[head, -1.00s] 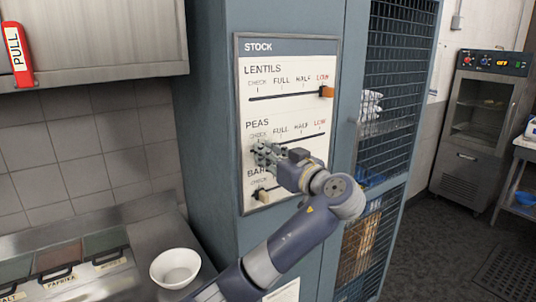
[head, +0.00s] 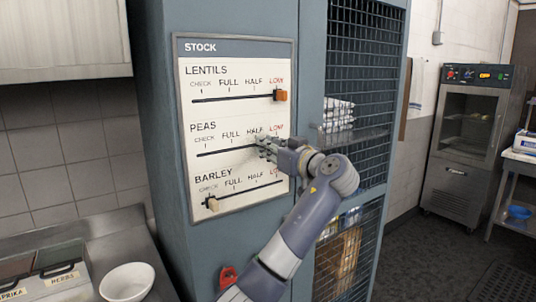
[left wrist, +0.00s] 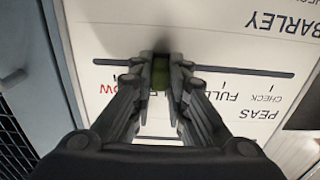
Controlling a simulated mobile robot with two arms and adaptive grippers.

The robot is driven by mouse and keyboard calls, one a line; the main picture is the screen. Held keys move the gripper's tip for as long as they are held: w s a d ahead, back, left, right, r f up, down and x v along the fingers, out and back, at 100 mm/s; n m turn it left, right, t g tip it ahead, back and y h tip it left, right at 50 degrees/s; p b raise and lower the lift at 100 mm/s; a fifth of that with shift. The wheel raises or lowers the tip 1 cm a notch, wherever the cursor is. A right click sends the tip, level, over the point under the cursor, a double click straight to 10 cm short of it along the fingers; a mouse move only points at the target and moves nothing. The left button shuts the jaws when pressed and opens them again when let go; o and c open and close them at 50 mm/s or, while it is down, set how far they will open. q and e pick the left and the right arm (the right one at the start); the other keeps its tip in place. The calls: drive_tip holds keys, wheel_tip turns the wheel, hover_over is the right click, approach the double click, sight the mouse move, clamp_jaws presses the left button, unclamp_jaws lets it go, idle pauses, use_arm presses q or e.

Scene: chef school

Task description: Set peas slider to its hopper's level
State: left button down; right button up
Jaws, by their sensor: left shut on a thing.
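The stock board (head: 235,125) on the blue cabinet has slider rows for lentils, peas and barley, marked CHECK, FULL, HALF and LOW. My left gripper (head: 262,143) is at the peas line, around the HALF to LOW stretch. In the left wrist view my left gripper (left wrist: 160,85) is shut on the green peas slider knob (left wrist: 160,73). That view is upside down, and the fingers hide the HALF mark, so the knob's exact place against it cannot be told. The orange lentils knob (head: 280,95) is at LOW. The pale barley knob (head: 212,204) is near CHECK. No peas hopper is identifiable.
A mesh door (head: 362,90) is right of the board, with folded cloths (head: 339,113) behind it. A white bowl (head: 127,282) and labelled spice bins (head: 45,275) sit on the counter at lower left. A steel appliance (head: 468,140) stands at right, beyond open floor.

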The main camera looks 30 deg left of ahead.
use_arm(q)
drive_tip(key=shift+s+a+f, duration=0.1)
drive_tip(key=shift+s+a, duration=0.05)
drive_tip(key=shift+s, duration=0.15)
drive_tip(key=c, duration=1.6)
unclamp_jaws()
drive_tip(key=shift+s+a+r, duration=0.2)
drive_tip(key=shift+s, duration=0.35)
drive_tip(key=shift+o, duration=0.2)
drive_tip(key=shift+w+d, duration=0.1)
drive_tip(key=shift+w, duration=0.05)
drive_tip(key=shift+d+f, duration=0.1)
drive_tip(key=v, duration=1.2)
use_arm(e)
drive_tip(key=shift+s+d, duration=0.2)
drive_tip(key=shift+s, duration=0.35)
drive_tip(key=shift+s+d, duration=0.15)
drive_tip(key=shift+s, duration=0.4)
use_arm(q)
drive_tip(key=shift+w, duration=0.2)
